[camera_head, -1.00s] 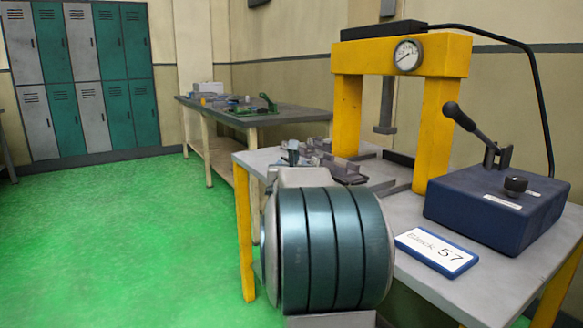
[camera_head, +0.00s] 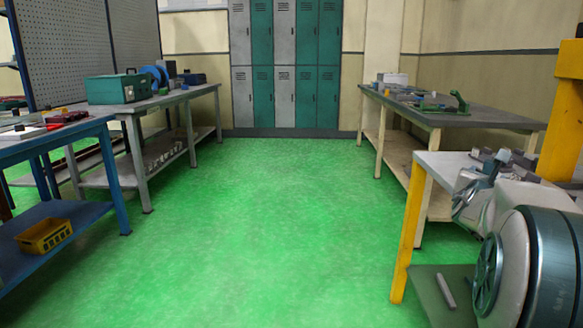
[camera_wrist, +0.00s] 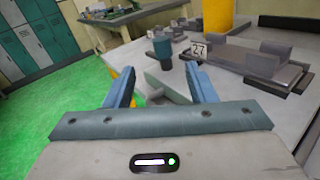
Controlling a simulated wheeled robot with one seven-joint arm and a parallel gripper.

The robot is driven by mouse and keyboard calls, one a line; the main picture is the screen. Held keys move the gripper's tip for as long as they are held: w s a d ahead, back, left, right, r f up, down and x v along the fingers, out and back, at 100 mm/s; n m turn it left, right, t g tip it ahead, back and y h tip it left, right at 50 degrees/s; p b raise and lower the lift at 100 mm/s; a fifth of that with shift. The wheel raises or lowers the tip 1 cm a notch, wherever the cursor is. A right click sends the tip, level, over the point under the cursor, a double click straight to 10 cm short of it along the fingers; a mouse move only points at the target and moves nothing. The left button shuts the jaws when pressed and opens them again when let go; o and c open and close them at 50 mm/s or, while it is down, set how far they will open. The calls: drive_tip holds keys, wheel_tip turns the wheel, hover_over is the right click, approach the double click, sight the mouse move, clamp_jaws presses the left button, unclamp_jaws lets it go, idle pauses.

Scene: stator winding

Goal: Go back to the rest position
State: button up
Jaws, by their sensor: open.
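My gripper (camera_wrist: 160,82) is open in the wrist view, with two blue fingers spread apart and no object held between them. It is above the grey press table (camera_wrist: 235,98); a grey bar lies beyond and below the fingers. In the head view my folded arm fills the lower right, and the gripper end is hard to make out against the table (camera_head: 450,165). A teal and dark cylinder (camera_wrist: 162,50) stands on the table beyond the fingertips. No marked rest position shows.
The yellow press post (camera_head: 563,130) is at the right. Benches line both sides; lockers (camera_head: 285,70) stand at the back. The green floor (camera_head: 260,220) between is clear.

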drive_tip(key=s+a+r+m+g+p, duration=0.6)
drive_tip(key=s+a+r+m+p, duration=0.45)
drive_tip(key=m+p, duration=0.45)
drive_tip(key=s+a+m+g+y+p, duration=0.2)
drive_tip(key=s+a+m+y+p, duration=0.3)
drive_tip(key=a, duration=0.7)
drive_tip(key=s+a+m+g+y+p, duration=0.2)
drive_tip(key=s+a+m+y+p, duration=0.4)
drive_tip(key=s+a+p, duration=0.3)
drive_tip(key=a+y+p, duration=0.1)
drive_tip(key=a+p, duration=0.2)
drive_tip(key=a, duration=0.1)
drive_tip(key=shift+s+a+r, duration=0.3)
drive_tip(key=shift+s+r, duration=0.1)
